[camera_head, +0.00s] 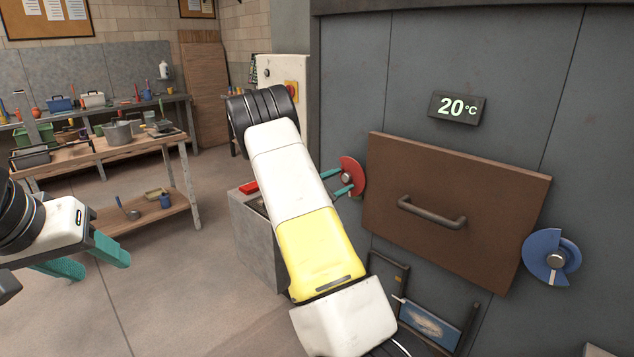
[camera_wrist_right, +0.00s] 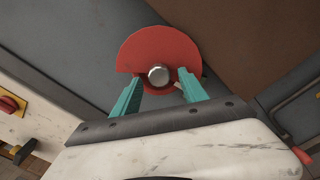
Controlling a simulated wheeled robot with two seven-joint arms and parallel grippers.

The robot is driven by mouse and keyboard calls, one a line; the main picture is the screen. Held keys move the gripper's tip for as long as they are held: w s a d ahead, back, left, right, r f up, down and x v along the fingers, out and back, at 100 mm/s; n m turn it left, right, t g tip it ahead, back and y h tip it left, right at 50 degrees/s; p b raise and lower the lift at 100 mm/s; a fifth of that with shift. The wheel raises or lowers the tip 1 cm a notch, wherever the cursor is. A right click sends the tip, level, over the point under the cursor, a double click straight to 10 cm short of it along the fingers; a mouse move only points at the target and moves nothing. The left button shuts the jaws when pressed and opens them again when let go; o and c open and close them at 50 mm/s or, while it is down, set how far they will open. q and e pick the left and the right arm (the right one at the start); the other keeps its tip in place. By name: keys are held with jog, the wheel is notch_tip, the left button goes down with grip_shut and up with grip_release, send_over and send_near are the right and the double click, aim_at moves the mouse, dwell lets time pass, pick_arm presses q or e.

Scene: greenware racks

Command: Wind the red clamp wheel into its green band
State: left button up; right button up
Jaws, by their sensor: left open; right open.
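The red clamp wheel (camera_head: 355,176) is on the grey kiln front, at the left edge of the brown door. In the right wrist view the wheel (camera_wrist_right: 160,52) is a red disc with a cut-away part and a round silver hub. My right gripper (camera_head: 337,182) is at the wheel. In its wrist view the open teal fingers (camera_wrist_right: 160,90) stand on either side below the hub; I cannot tell whether they touch the wheel. No green band shows in either view. My left gripper (camera_head: 88,262) is open and empty at the far left, away from the kiln.
The brown door (camera_head: 450,255) has a grey bar handle (camera_head: 432,213). A blue wheel (camera_head: 551,257) is at its right edge. A display (camera_head: 457,108) above reads 20°C. A wooden bench (camera_head: 90,156) with pots stands at the left. The floor before it is clear.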

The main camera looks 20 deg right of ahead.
jog(key=v, duration=0.7)
jog(key=shift+a, duration=0.35)
jog(key=shift+s, duration=0.1)
jog(key=s+r+m+g+y, duration=0.2)
jog(key=s+m+g+y, duration=0.15)
jog(key=s, duration=0.55)
jog(key=s+r+m+g+y, duration=0.25)
jog(key=s+m+y, duration=0.2)
jog(key=s, duration=0.45)
jog(key=s+a+r+m+t+y, duration=0.2)
jog(key=s+a+r+m+y, duration=0.1)
jog(key=s+a, duration=0.4)
jog(key=s+a+r+m+t+y, duration=0.3)
jog(key=s+a+r+y, duration=0.3)
jog(key=a, duration=0.7)
jog(key=shift+s+a+m+y, duration=0.4)
jog(key=shift+s+y, duration=0.5)
jog(key=shift+s, duration=0.2)
